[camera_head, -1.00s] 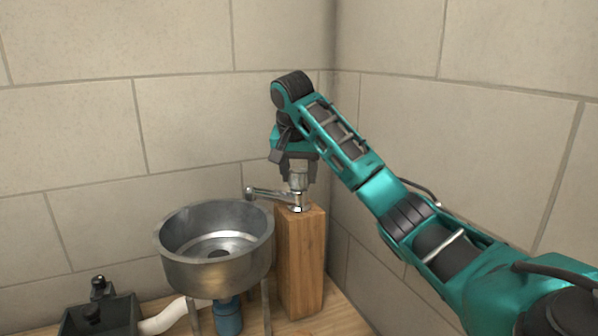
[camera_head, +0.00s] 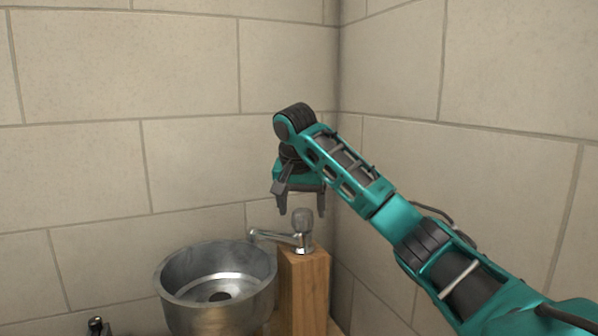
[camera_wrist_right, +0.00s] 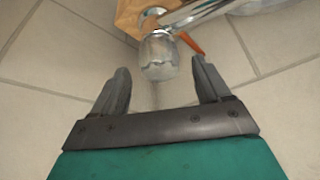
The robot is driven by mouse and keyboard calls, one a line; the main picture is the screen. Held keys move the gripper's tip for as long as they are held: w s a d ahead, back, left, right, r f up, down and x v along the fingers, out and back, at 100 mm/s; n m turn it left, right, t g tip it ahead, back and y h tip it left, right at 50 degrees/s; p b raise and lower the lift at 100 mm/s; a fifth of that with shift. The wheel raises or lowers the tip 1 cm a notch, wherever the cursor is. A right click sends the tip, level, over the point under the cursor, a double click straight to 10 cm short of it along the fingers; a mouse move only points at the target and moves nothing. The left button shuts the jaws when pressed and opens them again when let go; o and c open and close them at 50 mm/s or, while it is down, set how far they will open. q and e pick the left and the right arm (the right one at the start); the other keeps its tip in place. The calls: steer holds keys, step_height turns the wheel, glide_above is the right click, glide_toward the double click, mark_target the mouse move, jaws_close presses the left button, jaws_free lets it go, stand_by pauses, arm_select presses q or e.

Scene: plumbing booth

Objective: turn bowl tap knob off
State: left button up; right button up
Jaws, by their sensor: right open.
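The tap knob (camera_head: 302,219) is a small grey cap on top of the metal tap. The tap's spout (camera_head: 272,236) points left over the bowl (camera_head: 218,290), a round steel basin. The tap stands on a wooden post (camera_head: 303,290). My right gripper (camera_head: 301,212) is open, pointing down just above the knob, its fingers apart. In the right wrist view the knob (camera_wrist_right: 159,57) sits beyond the gap between the open fingertips (camera_wrist_right: 159,75), not gripped. My left gripper is not in view.
Tiled walls meet in a corner close behind and right of the post. A dark fitting (camera_head: 97,326) shows at the bottom left. The space above the bowl is clear.

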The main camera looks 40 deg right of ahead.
steer(key=v, duration=1)
steer(key=shift+r, duration=0.2)
stand_by(0.4)
steer(key=shift+s+a+f, duration=0.1)
